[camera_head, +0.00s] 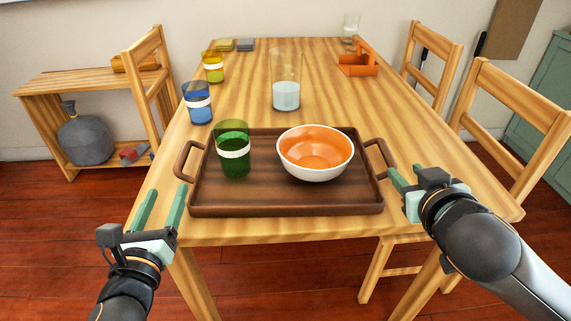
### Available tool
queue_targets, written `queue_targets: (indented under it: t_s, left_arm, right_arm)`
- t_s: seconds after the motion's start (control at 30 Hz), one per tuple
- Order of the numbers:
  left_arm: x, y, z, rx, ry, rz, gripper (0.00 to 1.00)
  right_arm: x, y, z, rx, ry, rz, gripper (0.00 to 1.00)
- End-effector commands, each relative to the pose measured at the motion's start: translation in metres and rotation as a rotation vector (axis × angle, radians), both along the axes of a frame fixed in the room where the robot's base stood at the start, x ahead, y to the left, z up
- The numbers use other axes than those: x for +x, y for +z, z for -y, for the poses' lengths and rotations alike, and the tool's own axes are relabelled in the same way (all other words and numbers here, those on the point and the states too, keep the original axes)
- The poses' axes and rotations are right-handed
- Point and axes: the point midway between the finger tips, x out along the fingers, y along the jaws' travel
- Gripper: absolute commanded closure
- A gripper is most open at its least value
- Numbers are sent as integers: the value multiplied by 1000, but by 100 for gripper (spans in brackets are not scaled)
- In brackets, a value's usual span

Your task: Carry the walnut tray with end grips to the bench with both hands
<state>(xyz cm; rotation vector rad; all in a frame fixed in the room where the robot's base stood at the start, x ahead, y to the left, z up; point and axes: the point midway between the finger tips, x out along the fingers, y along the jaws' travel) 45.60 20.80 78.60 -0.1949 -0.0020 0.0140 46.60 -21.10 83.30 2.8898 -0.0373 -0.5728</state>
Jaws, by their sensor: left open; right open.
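The walnut tray (286,210) lies flat at the near end of the wooden table, with a raised grip at its left end and another at its right end. A green cup with a white band (234,155) and a bowl, orange inside and white outside (316,152), stand on it. My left gripper (163,211) is open and empty, in front and to the left of the tray, apart from the left grip. My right gripper (400,182) is open beside the tray's right end, close to the right grip; whether it touches cannot be told. The bench (60,88) is probably the low wooden piece at the left wall.
On the table (330,93) behind the tray stand a tall glass (286,82), a blue cup (197,103), a yellow cup (213,67) and an orange caddy (358,65). Chairs stand at the left (150,85) and right (515,110). A grey jug (84,138) sits on the bench's lower shelf.

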Motion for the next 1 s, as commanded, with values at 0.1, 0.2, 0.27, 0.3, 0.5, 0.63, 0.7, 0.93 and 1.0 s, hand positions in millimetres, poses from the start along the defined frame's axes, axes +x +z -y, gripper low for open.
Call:
queue_targets:
  t_s: [0.1,0.2,0.27,0.3,0.5,0.63,0.7,0.93,1.0]
  left_arm:
    - [0,0,0,0,0,0,38]
    - [2,0,0,-1,0,1,38]
    - [5,0,0,0,0,1,38]
    - [8,0,0,0,0,1,38]
    - [27,1,0,-3,1,1,38]
    - [41,0,-1,-1,2,1,38]
    - [49,0,-1,-2,1,1,38]
    - [73,0,-1,-2,1,1,38]
    - [81,0,-1,-3,1,1,38]
  right_arm:
    - [0,0,0,0,0,0,58]
    - [2,-1,0,0,0,0,58]
    - [5,-2,0,0,0,0,58]
    - [7,-3,0,0,0,0,58]
    - [25,-10,2,-2,-2,-1,58]
    - [38,-15,3,-1,-2,-1,58]
    - [45,-18,3,0,-1,0,58]
    - [68,-27,5,1,-1,0,58]
    - [75,-30,5,1,-1,0,58]
